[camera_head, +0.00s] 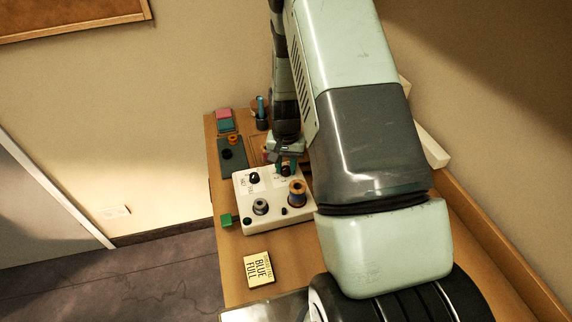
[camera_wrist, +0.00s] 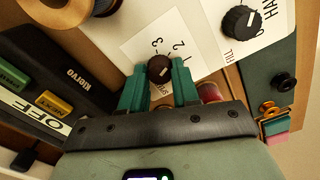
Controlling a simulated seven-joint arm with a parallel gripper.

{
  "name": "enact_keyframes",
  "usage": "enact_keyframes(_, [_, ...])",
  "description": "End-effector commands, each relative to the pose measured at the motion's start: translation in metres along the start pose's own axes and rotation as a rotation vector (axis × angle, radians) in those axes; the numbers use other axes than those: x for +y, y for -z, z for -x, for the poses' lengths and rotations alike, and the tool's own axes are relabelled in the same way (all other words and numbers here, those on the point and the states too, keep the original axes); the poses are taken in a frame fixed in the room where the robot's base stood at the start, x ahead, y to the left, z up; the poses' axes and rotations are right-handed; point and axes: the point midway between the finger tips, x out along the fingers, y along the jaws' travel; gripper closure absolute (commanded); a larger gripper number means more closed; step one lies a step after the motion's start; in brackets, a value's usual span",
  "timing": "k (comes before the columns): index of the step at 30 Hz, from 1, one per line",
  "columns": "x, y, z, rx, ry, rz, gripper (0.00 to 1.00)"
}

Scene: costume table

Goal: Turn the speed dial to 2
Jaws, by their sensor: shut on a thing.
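The speed dial (camera_wrist: 159,69) is a dark round knob on a white label with printed numbers 1, 2 and 3, on the white machine (camera_head: 246,215). My gripper (camera_wrist: 158,78) has its two teal fingers on either side of the knob and is shut on it. The number 3 shows above the knob and 2 above and to its right. The knob has a small pale mark, but I cannot tell exactly which number it faces. The label's word below the knob is partly hidden by the gripper. In the head view, my gripper (camera_head: 286,163) is at the machine's far right part, hiding most of the dial.
A second black knob (camera_wrist: 241,21) stands nearby on the machine. A dark green board (camera_head: 232,152) lies beyond.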

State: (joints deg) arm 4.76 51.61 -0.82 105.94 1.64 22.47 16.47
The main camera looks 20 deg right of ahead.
Motion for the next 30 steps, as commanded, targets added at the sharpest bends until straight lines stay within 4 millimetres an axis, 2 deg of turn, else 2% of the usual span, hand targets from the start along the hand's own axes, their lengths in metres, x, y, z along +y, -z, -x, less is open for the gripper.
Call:
enact_keyframes(14, [-0.0001, 0.0002, 0.0007, 0.000, 0.000, 0.014, 1.00])
enact_keyframes(15, [-0.0001, 0.0002, 0.0007, 0.000, 0.000, 0.014, 0.67])
enact_keyframes(19, [-0.0001, 0.0001, 0.0005, 0.000, 0.000, 0.013, 0.47])
enact_keyframes(20, [0.0000, 0.0001, 0.0005, 0.000, 0.000, 0.013, 0.44])
enact_keyframes(30, [-0.0002, 0.0006, 0.0050, 0.002, 0.001, 0.013, 0.44])
